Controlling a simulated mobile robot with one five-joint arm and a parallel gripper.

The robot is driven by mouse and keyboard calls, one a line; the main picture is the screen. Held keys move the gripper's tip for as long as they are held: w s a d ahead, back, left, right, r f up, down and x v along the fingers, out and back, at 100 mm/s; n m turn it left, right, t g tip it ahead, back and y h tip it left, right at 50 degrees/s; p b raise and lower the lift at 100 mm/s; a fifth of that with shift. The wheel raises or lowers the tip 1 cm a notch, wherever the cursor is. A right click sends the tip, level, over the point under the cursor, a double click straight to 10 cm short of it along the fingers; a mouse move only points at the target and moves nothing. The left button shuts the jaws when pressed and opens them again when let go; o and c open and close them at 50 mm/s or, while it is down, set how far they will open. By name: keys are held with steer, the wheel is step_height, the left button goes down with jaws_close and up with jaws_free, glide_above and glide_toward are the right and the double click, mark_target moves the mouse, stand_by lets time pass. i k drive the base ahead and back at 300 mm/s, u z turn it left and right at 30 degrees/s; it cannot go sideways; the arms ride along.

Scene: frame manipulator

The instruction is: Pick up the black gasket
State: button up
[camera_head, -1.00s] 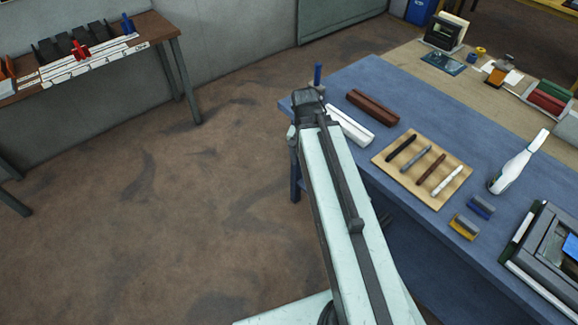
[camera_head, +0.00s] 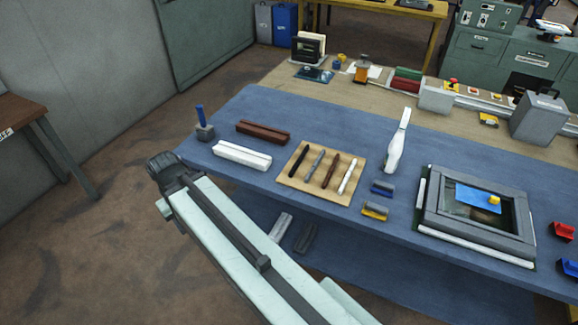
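The black gasket (camera_head: 298,160) is a thin dark strip. It lies leftmost in a row with a grey strip (camera_head: 315,164), a brown strip (camera_head: 331,170) and a white strip (camera_head: 348,177) on a tan board (camera_head: 326,193). The board lies on the blue bench top (camera_head: 240,120). My arm reaches from the bottom of the picture up to the left, and its dark joint is just off the bench's left corner, well left of the board. My gripper's fingers do not show.
A brown profile (camera_head: 263,132) and a white profile (camera_head: 242,156) lie left of the board. A blue-handled tool (camera_head: 202,125) stands at the left corner. A white tool (camera_head: 396,148), small blocks (camera_head: 375,210) and a grey window frame (camera_head: 480,243) are to the right.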

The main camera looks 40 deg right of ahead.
mark_target(291, 172)
steer(key=u, duration=0.45)
steer(key=k, duration=1.25)
steer(key=u, duration=0.15)
steer(key=i, duration=0.75)
steer(key=z, duration=1.05)
steer(key=i, duration=1.1)
steer(key=z, duration=0.65)
steer(key=k, duration=0.75)
steer(key=z, duration=0.25)
steer(key=i, duration=0.75)
steer(key=u, duration=0.25)
steer(key=k, duration=0.65)
steer(key=z, duration=0.25)
